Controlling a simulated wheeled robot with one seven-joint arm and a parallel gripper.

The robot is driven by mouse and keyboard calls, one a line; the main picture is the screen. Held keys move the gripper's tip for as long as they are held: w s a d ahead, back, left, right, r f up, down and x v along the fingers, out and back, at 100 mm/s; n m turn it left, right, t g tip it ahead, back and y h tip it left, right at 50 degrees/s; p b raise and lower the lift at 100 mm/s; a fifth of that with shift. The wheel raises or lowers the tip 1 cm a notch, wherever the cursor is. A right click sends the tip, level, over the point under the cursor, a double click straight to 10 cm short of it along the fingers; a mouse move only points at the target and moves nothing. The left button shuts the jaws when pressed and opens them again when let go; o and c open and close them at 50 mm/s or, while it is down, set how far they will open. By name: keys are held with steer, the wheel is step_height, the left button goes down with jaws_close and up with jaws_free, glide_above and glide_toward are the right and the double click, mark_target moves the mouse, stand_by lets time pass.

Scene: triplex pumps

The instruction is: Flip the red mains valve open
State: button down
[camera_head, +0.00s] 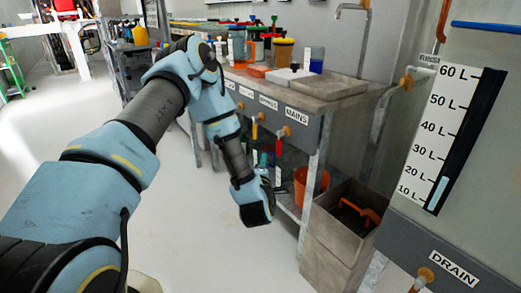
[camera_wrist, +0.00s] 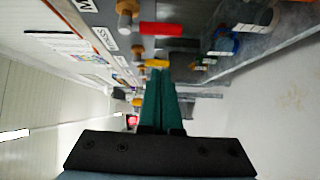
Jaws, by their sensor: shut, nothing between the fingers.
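The red mains valve handle (camera_head: 279,147) hangs down from a brass fitting (camera_head: 287,131) under the MAINS label on the bench's front panel. In the wrist view, which is turned on its side, the red handle (camera_wrist: 161,29) lies above my fingertips, apart from them. My gripper (camera_wrist: 162,75) has its teal fingers together with nothing between them. The fingertips point toward the valve row and overlap the yellow handle (camera_wrist: 157,63) in the picture; I cannot tell whether they touch it. In the head view my wrist is in front of the bench, and the fingers are hardly visible.
The bench (camera_head: 330,88) carries jars and a sink. An orange bucket (camera_head: 311,183) stands on its lower shelf. A grey open box (camera_head: 343,222) is at its right end. A DRAIN panel (camera_head: 445,262) is further right. The floor at left is clear.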

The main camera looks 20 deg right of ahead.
mark_target(279, 147)
steer(key=shift+w+f, duration=0.15)
steer(key=w+d, duration=0.5)
steer(key=d, duration=0.1)
steer(key=shift+d, duration=0.15)
stand_by(0.7)
